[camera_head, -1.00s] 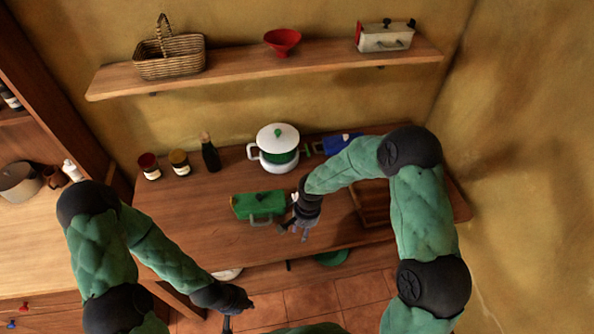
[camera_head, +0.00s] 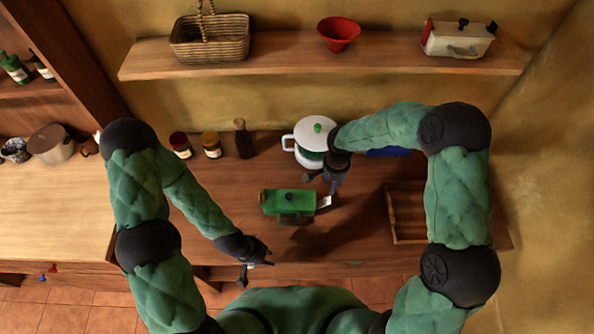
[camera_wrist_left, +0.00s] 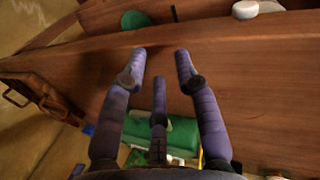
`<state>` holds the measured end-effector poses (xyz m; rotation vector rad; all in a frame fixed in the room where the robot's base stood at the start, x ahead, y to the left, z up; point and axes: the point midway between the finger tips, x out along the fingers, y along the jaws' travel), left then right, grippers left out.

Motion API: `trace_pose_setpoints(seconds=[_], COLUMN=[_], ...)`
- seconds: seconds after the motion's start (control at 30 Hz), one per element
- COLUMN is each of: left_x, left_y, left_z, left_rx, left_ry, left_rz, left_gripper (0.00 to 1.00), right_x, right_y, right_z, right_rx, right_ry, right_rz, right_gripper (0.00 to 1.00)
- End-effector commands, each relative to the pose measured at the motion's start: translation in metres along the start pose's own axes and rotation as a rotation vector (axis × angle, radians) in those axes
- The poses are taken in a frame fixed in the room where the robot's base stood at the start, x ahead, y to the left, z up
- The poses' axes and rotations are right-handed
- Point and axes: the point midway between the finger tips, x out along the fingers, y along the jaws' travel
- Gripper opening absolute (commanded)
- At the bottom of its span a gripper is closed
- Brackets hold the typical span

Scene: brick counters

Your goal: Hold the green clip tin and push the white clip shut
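The green clip tin (camera_head: 283,202) lies on the wooden counter, and its green side also shows in the left wrist view (camera_wrist_left: 180,135). The white clip (camera_head: 325,202) sticks out at the tin's right end; I cannot tell its exact angle. My left gripper (camera_head: 262,258) is in front of the tin, near the counter's front edge and apart from the tin. In the left wrist view its fingers (camera_wrist_left: 160,65) are spread with nothing between them. My right gripper (camera_head: 323,184) is just behind the clip, and its finger opening is unclear.
A white pot (camera_head: 315,130) stands behind my right gripper, partly hidden. Two jars (camera_head: 211,144) and a dark bottle (camera_head: 243,140) stand behind the tin. A wooden tray (camera_head: 391,218) lies to the right. A shelf (camera_head: 300,62) runs above. The counter left of the tin is clear.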

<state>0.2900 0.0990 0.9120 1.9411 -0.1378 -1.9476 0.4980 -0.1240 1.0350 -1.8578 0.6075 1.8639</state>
Motion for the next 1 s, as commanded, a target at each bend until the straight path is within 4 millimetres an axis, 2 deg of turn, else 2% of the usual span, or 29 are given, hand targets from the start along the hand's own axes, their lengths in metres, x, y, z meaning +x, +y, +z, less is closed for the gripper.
trace_pose_setpoints(seconds=[0.17, 0.27, 0.67, 1.0], left_x=[-0.001, -0.002, -0.019, -0.047], left_y=[0.003, 0.009, 0.035, 0.051], left_z=[-0.005, -0.014, -0.064, -0.107], left_rx=[0.077, 0.217, 1.098, 1.862], left_ry=[-0.001, -0.006, -0.041, -0.105], left_rz=[0.005, 0.013, 0.033, 0.017], left_gripper=[0.31, 0.31, 0.31, 0.31], right_x=[0.000, 0.000, 0.000, 0.000], right_y=[0.000, 0.000, 0.000, 0.000], right_z=[0.000, 0.000, 0.000, 0.000], right_rx=[0.000, 0.000, 0.000, 0.000], right_ry=[0.000, 0.000, 0.000, 0.000], right_rz=[0.000, 0.000, 0.000, 0.000], right_gripper=[0.39, 0.39, 0.39, 0.39])
